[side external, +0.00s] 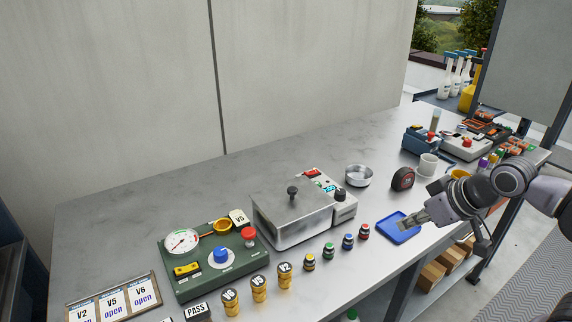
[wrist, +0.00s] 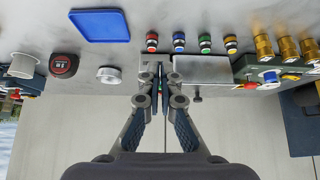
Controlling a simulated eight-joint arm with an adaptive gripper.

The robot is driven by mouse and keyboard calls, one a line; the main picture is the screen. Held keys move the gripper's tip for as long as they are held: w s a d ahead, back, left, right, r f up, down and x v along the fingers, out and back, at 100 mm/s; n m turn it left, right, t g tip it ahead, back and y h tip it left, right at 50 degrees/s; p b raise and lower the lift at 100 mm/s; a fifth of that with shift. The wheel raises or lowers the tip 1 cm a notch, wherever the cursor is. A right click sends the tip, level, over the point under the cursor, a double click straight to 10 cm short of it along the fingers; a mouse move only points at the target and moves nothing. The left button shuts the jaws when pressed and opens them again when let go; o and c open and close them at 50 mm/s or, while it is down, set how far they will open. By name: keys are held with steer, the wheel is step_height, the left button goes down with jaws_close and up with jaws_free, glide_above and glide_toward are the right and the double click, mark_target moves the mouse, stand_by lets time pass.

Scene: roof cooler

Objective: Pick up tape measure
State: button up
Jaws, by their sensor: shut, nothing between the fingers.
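The tape measure (side external: 403,178) is a rounded black and red case standing on the grey bench, behind the blue tray and left of a white cup. In the wrist view the tape measure (wrist: 63,65) lies left of the fingers, between the white cup and a round metal dish. My gripper (side external: 408,222) shows over the blue tray in the side view, in front of the tape measure and apart from it. In the wrist view my gripper (wrist: 160,70) has its fingers together with nothing between them.
The blue tray (side external: 394,229) looks empty. The metal dish (side external: 358,176) and white cup (side external: 427,165) flank the tape measure. A metal bath unit (side external: 292,222) stands to the left, with several small capped bottles in front. Bare bench lies behind the dish.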

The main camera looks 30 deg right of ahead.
steer(key=o, duration=0.9)
steer(key=shift+o, duration=0.2)
steer(key=shift+r, duration=0.1)
steer(key=w+d+r+m+g+h, duration=0.1)
steer(key=w+d+r+m, duration=0.2)
steer(key=w+d+m, duration=0.15)
steer(key=m+g+h, duration=0.4)
steer(key=m+g, duration=0.3)
steer(key=m, duration=0.8)
glide_above(406, 169)
steer(key=w+a, duration=0.1)
steer(key=a, duration=0.3)
step_height(406, 169, down, 3)
steer(key=shift+y, duration=0.3)
steer(key=x, duration=0.4)
steer(key=shift+d+f, duration=0.2)
steer(key=shift+d, duration=0.2)
steer(key=shift+s+x, duration=0.1)
steer(key=shift+x, duration=1.2)
steer(key=shift+s+x, duration=0.15)
steer(key=shift+x, duration=1.15)
